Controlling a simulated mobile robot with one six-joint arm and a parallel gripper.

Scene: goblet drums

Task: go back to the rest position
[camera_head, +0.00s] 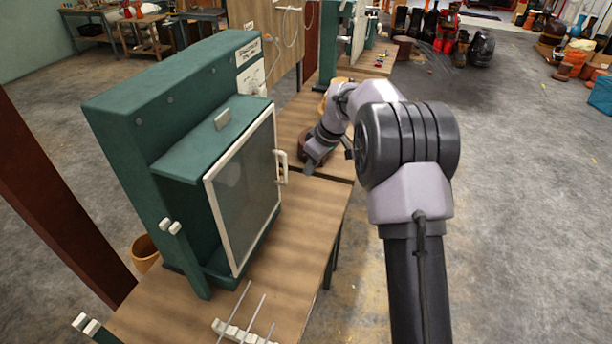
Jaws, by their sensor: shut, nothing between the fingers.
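My arm reaches forward from the lower right, over and beside the wooden bench. My gripper (310,167) is at its far end, pointing down near the bench top, to the right of the green cabinet's door handle. It is small in view and partly hidden by my wrist. Its fingers look closed, with no object seen between them. A brown round object (304,143) stands on the bench just behind the gripper, partly hidden by my arm. I cannot tell whether the gripper touches it.
The green cabinet (140,110) with a white-framed glass door (245,190) stands left of my arm on the wooden bench (318,215). A white rack with thin rods (245,330) lies at the near edge. Open floor (530,200) is on the right; drums (565,70) stand farther back.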

